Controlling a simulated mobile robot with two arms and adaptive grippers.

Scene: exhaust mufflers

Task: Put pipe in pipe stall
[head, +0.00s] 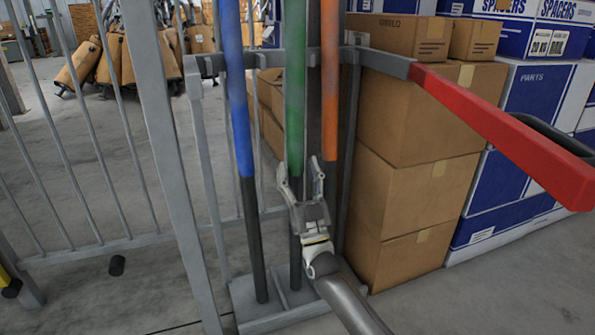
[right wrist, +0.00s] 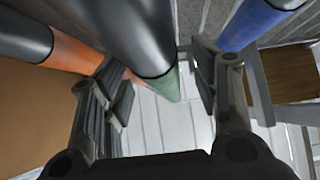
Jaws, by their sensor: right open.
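The pipe stall (head: 240,61) is a grey metal frame with a low grey base (head: 238,297). Three upright pipes with black lower parts stand in it: blue (head: 236,95), green (head: 295,90) and orange (head: 330,90). The blue and green pipes' lower ends reach the base; the orange pipe's lower end is hidden. My right gripper (head: 300,178) is open, fingers up, at the green pipe's black part. In the right wrist view the green pipe (right wrist: 163,88) crosses near the finger gap, with blue (right wrist: 255,20) and orange (right wrist: 75,52) either side. I cannot tell whether the fingers touch it. My left gripper is out of view.
A red bar (head: 500,135) sticks out from the frame on the right. Stacked cardboard boxes (head: 415,195) and blue-white cartons (head: 510,190) stand behind it. A grey railing (head: 85,130) runs along the left. Bare floor (head: 150,290) shows in the left foreground.

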